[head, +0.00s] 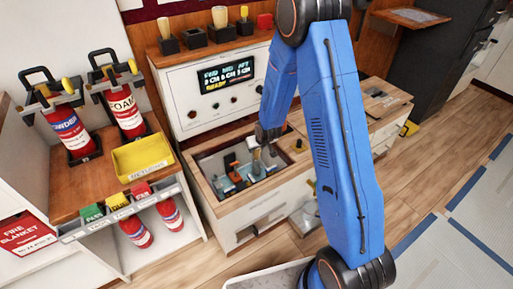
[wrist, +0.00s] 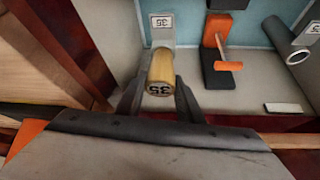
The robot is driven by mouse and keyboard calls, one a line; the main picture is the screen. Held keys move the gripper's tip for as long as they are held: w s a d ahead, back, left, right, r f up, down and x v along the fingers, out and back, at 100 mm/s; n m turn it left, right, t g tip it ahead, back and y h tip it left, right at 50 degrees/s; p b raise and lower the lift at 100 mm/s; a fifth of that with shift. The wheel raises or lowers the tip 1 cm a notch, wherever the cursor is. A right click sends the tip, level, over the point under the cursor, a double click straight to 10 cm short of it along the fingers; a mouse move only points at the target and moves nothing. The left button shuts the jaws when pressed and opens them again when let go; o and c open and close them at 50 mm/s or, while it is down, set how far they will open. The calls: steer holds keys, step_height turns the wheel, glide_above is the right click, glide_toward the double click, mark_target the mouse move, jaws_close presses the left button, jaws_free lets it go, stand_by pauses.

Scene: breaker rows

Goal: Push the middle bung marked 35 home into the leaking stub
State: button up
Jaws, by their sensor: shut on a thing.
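The tan bung marked 35 (wrist: 160,67) is between the fingers of my gripper (wrist: 160,88) in the wrist view, its numbered end facing the camera. My gripper is shut on it. Its far end meets a grey stub (wrist: 160,34) with a 35 label above; I cannot tell how deep it sits. Another grey stub (wrist: 297,56), open-ended, stands at the right, also beside a 35 label. In the head view my gripper (head: 267,136) reaches down into the recessed bay (head: 207,170); the bung is too small to make out there.
An orange-handled valve (wrist: 221,50) stands between the two stubs. The bay's walls and wooden rim surround my gripper closely. A panel with a lit display (head: 226,77) rises behind. On its top, a dark block (head: 194,39) stands empty between blocks holding bungs.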

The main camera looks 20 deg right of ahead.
steer(key=shift+f, duration=0.15)
steer(key=o, duration=1.1)
steer(key=a+v, duration=0.1)
steer(key=v, duration=1.6)
steer(key=shift+d, duration=0.55)
steer(key=shift+s, duration=0.1)
steer(key=s+d+f+v, duration=0.1)
steer(key=s+v, duration=0.1)
steer(key=v, duration=0.8)
steer(key=s+d+f+v, duration=0.1)
steer(key=d+v, duration=0.1)
steer(key=v, duration=0.9)
steer(key=s+d+r, duration=0.1)
steer(key=s+r, duration=0.2)
steer(key=s, duration=0.7)
steer(key=s+d+r+m+g, duration=0.1)
steer(key=s+r, duration=0.3)
steer(key=s, duration=0.7)
steer(key=shift+r+h, duration=0.15)
steer(key=shift+h, duration=0.15)
